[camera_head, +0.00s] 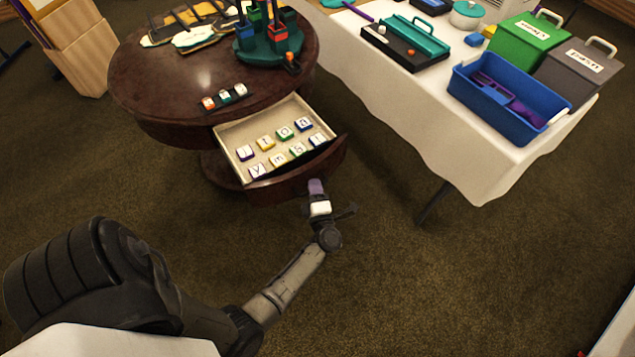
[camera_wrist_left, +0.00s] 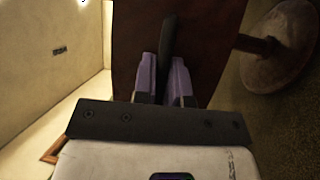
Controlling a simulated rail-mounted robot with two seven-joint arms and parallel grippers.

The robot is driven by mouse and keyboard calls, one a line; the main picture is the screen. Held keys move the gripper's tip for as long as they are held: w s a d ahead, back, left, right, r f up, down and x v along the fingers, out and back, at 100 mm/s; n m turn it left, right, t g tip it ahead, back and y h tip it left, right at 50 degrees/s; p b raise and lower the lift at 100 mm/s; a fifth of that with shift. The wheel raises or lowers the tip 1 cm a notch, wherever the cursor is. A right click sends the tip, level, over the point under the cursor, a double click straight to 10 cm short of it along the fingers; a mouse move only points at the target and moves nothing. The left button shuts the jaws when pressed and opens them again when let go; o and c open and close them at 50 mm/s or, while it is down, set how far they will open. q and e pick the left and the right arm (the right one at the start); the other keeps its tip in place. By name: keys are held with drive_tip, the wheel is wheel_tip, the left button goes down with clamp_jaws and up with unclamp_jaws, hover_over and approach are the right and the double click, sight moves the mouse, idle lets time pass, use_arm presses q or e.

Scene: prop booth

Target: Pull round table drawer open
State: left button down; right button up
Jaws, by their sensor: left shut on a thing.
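The dark round table (camera_head: 180,85) stands at the upper left in the head view. Its drawer (camera_head: 232,145) is pulled out toward the front and holds several letter blocks (camera_head: 265,143). My left gripper (camera_head: 316,186) is at the drawer's curved front. In the left wrist view my left gripper's purple fingers (camera_wrist_left: 163,78) are shut on a dark upright handle (camera_wrist_left: 168,45) in front of the reddish-brown drawer front (camera_wrist_left: 205,40). The handle is hidden by the gripper in the head view. My right gripper is out of view.
Several small blocks (camera_head: 224,97) and a green stand (camera_head: 268,43) are on the tabletop. A white-clothed table (camera_head: 440,110) at the right carries a blue bin (camera_head: 510,120) and lidded boxes. Brown carpet in front of the drawer is clear.

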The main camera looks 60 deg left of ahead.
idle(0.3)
use_arm(q)
drive_tip(key=c, duration=1.4)
unclamp_jaws()
drive_tip(key=shift+c, duration=0.2)
